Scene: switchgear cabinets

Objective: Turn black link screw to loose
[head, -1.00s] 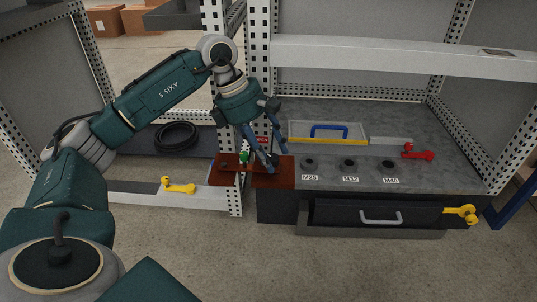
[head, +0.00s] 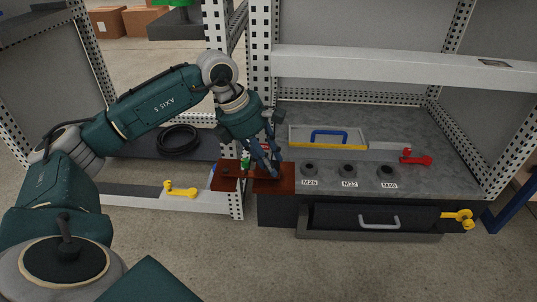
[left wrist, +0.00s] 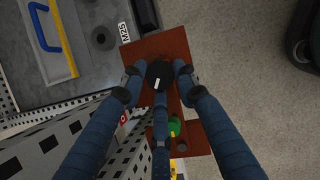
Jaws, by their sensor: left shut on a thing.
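The black link screw (left wrist: 158,74) shows in the left wrist view as a round black head with a small white mark, on a red-brown plate (left wrist: 166,46). My left gripper (left wrist: 160,78) has its three blue fingers closed around this head. In the head view the left gripper (head: 271,170) reaches down to the right-hand red-brown plate (head: 286,184), and its fingers mostly hide the screw. A green screw (left wrist: 174,127) sits beside it, and shows in the head view (head: 245,161). A dark round head (left wrist: 182,149) is further along. My right gripper is not in view.
A perforated white post (head: 261,90) stands close behind the gripper. To the right is a grey bench with holes labelled M25 (head: 309,182), M32 and M40, a blue-handled tray (head: 328,136) and a red handle (head: 416,160). A yellow handle (head: 181,189) lies at left.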

